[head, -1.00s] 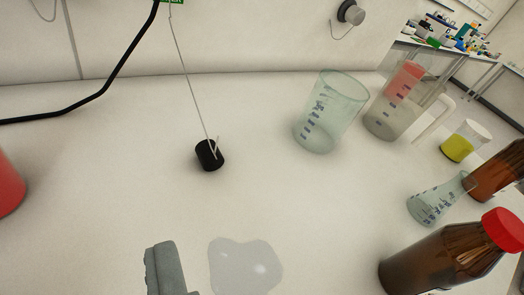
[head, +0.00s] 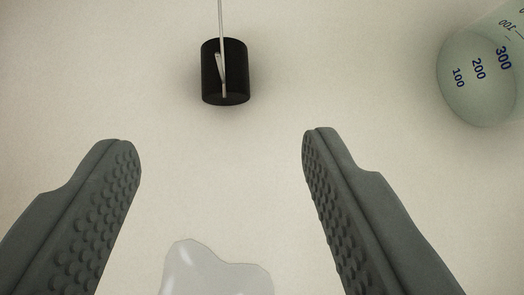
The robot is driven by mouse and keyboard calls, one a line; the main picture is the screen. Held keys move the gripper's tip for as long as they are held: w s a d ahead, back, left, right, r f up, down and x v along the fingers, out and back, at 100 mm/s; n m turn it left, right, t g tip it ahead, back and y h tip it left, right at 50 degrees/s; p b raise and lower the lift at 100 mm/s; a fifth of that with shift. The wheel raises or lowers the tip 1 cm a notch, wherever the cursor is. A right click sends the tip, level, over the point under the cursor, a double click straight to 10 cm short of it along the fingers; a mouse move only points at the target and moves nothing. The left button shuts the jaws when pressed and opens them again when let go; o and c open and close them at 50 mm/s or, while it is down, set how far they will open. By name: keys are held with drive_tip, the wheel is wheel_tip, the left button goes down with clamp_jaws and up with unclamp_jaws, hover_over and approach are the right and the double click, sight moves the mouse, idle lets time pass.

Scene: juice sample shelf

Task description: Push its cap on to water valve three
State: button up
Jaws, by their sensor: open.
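A black cylindrical cap (head: 238,80) with a thin pale cord attached lies on the white bench in the head view, at the upper middle. My gripper (head: 222,150) is open and empty, its two grey studded fingers spread wide. The fingertips are nearer to the camera's bottom edge than the cap, one to each side of its line, and the cap is not between them. The water valve is not in view.
A clear puddle (head: 215,272) lies on the bench below the cap, between the fingers. A glass beaker (head: 478,85) with blue marks stands at the upper right. The bench around the cap is otherwise clear.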

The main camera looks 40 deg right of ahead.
sight(224, 88)
drive_tip(key=shift+x, duration=4.3)
drive_tip(key=shift+a, duration=0.1)
